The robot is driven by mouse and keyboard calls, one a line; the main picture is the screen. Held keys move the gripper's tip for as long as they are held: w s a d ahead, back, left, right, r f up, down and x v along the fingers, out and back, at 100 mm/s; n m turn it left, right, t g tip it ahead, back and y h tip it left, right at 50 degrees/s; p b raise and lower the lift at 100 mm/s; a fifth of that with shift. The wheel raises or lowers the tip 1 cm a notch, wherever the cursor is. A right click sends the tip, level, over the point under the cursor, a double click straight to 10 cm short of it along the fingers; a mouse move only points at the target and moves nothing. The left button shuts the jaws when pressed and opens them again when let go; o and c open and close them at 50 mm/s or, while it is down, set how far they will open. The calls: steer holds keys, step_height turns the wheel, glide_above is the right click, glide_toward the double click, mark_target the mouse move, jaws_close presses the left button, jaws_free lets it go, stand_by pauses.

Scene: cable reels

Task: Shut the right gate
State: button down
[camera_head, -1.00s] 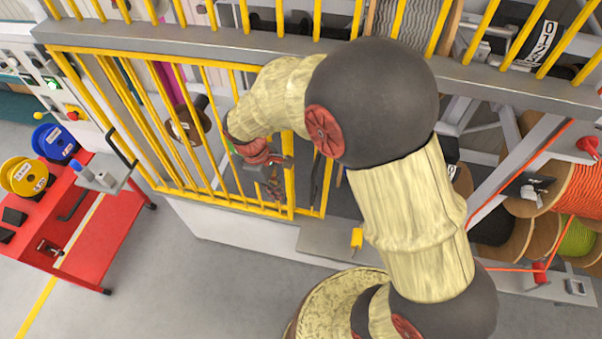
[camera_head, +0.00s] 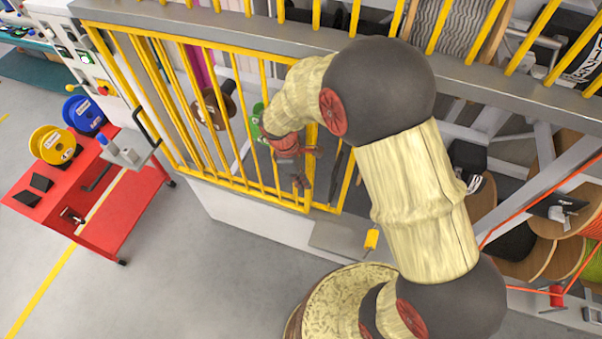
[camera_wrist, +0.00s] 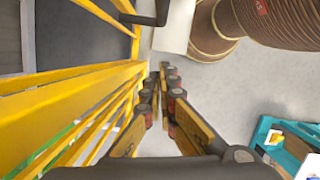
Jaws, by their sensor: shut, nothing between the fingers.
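A yellow barred gate (camera_head: 232,120) hangs under a grey top rail in the head view. A second yellow upright (camera_head: 349,182) stands just right of its end post, with a dark bar beside it. I cannot tell for certain which leaf is the right gate. My gripper (camera_head: 300,183) is at the gate's right end, in front of its bars; contact is unclear. In the wrist view my gripper (camera_wrist: 166,80) is shut and empty, its fingertips together. Yellow bars (camera_wrist: 70,100) run close along its left, and a black handle (camera_wrist: 148,18) shows above.
A red cart (camera_head: 95,195) with yellow and blue spools stands at left. Cable reels (camera_head: 535,225) fill a rack at right, with an orange cable across. A grey ledge (camera_head: 340,240) lies below the gate. Grey floor is open at lower left.

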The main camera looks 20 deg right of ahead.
steer(key=d+f, duration=0.1)
steer(key=s+d+f, duration=0.1)
steer(key=d, duration=0.1)
steer(key=s+d+f+p, duration=0.1)
steer(key=shift+d+f, duration=0.15)
steer(key=shift+f, duration=0.05)
steer(key=shift+s, duration=0.1)
steer(key=shift+d, duration=0.15)
